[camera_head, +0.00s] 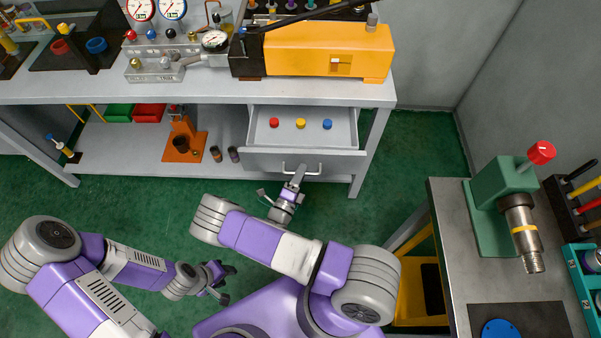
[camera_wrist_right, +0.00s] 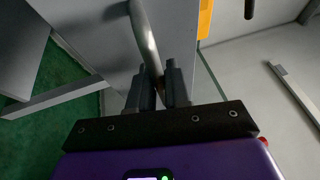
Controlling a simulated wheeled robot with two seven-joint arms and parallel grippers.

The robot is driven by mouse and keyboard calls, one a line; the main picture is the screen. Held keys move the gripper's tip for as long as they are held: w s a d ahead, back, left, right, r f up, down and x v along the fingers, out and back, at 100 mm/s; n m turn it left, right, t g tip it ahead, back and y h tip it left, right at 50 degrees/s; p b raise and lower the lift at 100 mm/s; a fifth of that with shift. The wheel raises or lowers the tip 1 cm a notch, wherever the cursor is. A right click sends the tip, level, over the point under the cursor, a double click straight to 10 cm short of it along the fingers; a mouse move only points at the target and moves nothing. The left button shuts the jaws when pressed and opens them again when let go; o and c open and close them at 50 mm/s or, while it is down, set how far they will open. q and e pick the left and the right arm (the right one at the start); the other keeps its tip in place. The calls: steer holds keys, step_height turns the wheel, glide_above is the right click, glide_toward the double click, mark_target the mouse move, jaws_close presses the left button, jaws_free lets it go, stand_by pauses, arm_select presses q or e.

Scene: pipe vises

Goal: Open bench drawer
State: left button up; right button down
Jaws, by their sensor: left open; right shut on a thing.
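The bench drawer (camera_head: 304,160) is pulled out from under the right end of the grey bench, and its inside shows. A red, a yellow and a blue round piece (camera_head: 300,124) lie in a row on its floor. My right gripper (camera_head: 298,176) is at the drawer's front, shut on the bar handle (camera_head: 314,171). In the right wrist view the handle (camera_wrist_right: 146,40) runs down between the two dark fingers (camera_wrist_right: 160,85). My left gripper (camera_head: 226,279) is open and empty above the green floor, well left of the drawer.
The bench top (camera_head: 200,92) carries gauges and a yellow-orange machine (camera_head: 320,50). The lower shelf (camera_head: 125,150) holds an orange stand (camera_head: 184,140) and coloured bins. A second bench (camera_head: 455,270) with a green vise (camera_head: 490,205) stands at the right. Green floor lies open before the bench.

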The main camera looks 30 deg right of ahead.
steer(key=s+a, duration=0.1)
steer(key=s, duration=0.2)
steer(key=shift+a+p, duration=0.3)
steer(key=shift+a, duration=0.1)
steer(key=c, duration=1.2)
jaws_free()
steer(key=shift+w, duration=0.1)
steer(key=shift+o, duration=0.2)
steer(key=v, duration=0.7)
steer(key=shift+a, duration=0.2)
steer(key=shift+f, duration=0.1)
